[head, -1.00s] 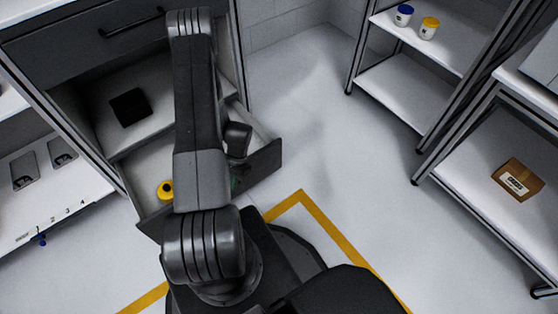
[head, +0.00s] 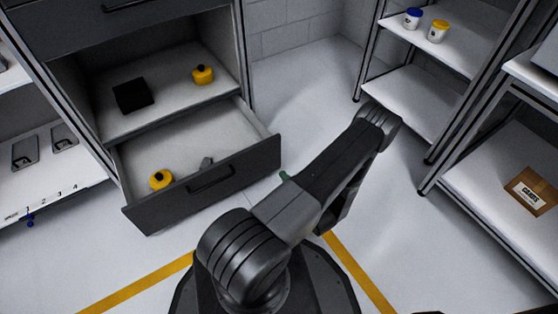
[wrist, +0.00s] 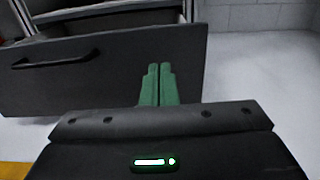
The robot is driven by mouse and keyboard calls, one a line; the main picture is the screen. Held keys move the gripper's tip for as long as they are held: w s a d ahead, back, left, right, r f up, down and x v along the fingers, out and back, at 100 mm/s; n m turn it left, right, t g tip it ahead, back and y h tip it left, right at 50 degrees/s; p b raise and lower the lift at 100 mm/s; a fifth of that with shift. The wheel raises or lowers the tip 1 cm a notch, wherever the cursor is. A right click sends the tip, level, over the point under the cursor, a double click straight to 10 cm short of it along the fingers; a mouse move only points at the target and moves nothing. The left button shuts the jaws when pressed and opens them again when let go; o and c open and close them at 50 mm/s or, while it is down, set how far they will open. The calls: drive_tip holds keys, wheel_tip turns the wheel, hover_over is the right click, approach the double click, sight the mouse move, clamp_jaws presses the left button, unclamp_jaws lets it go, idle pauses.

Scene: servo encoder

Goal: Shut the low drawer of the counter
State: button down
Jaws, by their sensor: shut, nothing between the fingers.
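The low drawer (head: 242,172) of the counter (head: 243,60) stands pulled out, with a dark front and a black bar handle (head: 211,180). In the head view a green fingertip (head: 284,176) shows just right of the drawer.
A black box (head: 132,95) and another yellow object (head: 203,75) sit in the open space above the drawer. A shelf rack (head: 420,105) and another with a carton (head: 530,190) stand at right. The floor between is clear.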

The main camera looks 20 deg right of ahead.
drive_tip(key=b, duration=0.4)
approach(262, 147)
drive_tip(key=x, duration=0.5)
drive_tip(key=shift+w+a, duration=0.35)
drive_tip(key=shift+w, duration=0.45)
drive_tip(key=shift+r, duration=0.1)
